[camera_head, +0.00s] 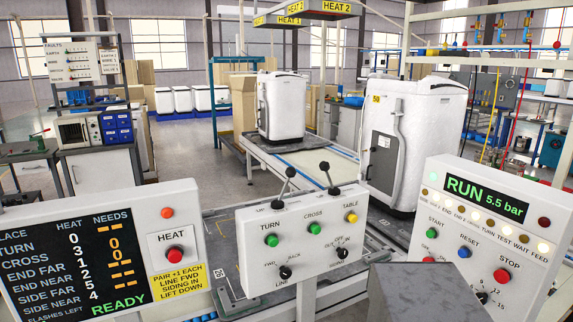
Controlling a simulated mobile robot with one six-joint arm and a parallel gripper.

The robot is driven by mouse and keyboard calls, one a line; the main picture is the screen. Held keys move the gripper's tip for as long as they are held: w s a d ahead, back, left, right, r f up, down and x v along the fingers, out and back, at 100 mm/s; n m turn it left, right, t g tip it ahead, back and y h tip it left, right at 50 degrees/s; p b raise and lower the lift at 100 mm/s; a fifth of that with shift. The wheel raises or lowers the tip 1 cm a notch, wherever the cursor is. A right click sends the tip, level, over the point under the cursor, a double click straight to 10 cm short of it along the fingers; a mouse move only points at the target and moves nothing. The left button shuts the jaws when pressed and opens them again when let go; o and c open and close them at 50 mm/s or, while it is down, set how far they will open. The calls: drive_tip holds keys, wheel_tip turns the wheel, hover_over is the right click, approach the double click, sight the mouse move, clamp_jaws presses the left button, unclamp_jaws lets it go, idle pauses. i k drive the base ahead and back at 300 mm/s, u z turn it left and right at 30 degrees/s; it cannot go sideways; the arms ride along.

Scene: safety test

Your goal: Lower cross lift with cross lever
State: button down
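A white control box (300,245) stands in the middle foreground with two black-knobbed levers on top. The left lever (285,183) leans right and stands nearer the TURN label. The lettering at the lever bases is too small to read, so I cannot confirm which is the cross lever. Behind the box is a conveyor line (300,158) with a white appliance (283,105); I cannot tell which part is the cross lift. My gripper is not in view.
A left panel (100,260) reads READY, with a red HEAT button (174,254) and a yellow note ending "LIFT DOWN". A right panel (480,240) reads RUN 5.5 bar and carries START, RESET and STOP buttons. A second white appliance (415,140) stands behind, at right.

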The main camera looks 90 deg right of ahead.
sight(324, 166)
drive_tip(key=z, duration=0.4)
drive_tip(key=k, duration=0.6)
drive_tip(key=z, duration=0.05)
drive_tip(key=i, duration=0.6)
drive_tip(key=z, duration=0.4)
